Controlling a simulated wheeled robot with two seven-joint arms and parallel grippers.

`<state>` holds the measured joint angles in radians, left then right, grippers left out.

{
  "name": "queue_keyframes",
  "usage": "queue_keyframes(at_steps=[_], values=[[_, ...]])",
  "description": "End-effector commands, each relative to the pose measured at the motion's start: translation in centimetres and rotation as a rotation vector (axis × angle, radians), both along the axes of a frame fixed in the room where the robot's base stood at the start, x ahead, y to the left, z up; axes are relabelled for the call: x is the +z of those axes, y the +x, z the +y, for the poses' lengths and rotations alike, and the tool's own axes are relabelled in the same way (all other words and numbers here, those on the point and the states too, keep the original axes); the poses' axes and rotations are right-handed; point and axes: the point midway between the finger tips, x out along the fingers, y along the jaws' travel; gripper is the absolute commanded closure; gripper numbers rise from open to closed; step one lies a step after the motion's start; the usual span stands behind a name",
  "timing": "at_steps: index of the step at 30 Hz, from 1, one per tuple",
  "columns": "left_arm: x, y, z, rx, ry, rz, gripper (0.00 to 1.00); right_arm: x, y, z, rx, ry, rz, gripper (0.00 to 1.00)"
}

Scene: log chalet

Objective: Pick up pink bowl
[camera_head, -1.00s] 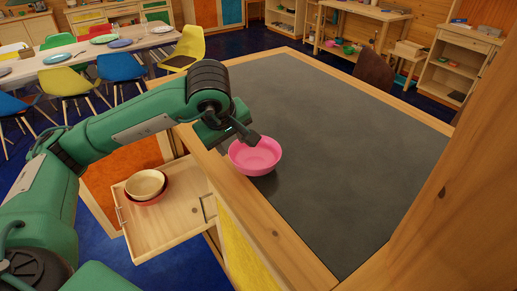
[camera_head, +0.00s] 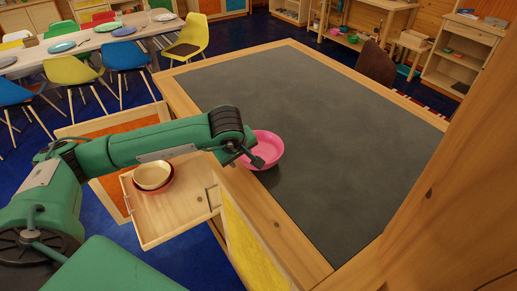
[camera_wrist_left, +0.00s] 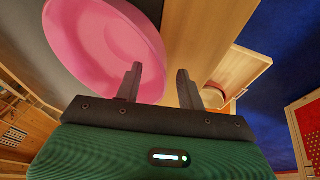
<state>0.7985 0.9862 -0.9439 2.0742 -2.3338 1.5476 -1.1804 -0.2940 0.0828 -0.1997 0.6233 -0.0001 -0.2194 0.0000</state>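The pink bowl (camera_head: 268,146) stands upright on the dark grey top of the counter (camera_head: 330,130), close to its left wooden edge. It also shows large at the upper left of the left wrist view (camera_wrist_left: 110,35). My left gripper (camera_head: 254,160) is at the bowl's near left side and hides part of it in the head view. In the left wrist view its two fingers (camera_wrist_left: 160,70) stand apart, with the bowl's rim showing behind and between them. I cannot tell whether they touch the bowl. My right gripper is not in view.
An open wooden drawer (camera_head: 165,215) juts from the counter's left side, below my left arm, with a cream bowl (camera_head: 153,175) stacked in a reddish bowl (camera_head: 160,189). A wooden post (camera_head: 440,200) fills the right. Most of the counter top is clear.

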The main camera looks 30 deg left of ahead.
Motion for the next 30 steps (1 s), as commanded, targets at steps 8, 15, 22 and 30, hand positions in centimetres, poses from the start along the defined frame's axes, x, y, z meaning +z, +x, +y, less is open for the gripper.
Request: queue_keyframes(at_steps=[8, 15, 22, 30], values=[[-1.6, 0.7, 0.1, -0.001, 0.0, 0.001, 0.61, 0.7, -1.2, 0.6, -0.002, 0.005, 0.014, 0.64], [-1.6, 0.7, 0.1, -0.001, 0.0, 0.001, 0.82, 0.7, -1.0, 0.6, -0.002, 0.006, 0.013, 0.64], [-1.6, 0.7, 0.1, 0.0, -0.001, 0.001, 1.0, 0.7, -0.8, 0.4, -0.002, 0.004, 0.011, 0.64], [-1.5, 0.7, 0.2, 0.0, 0.0, 0.0, 1.0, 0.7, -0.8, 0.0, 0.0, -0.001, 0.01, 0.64]])
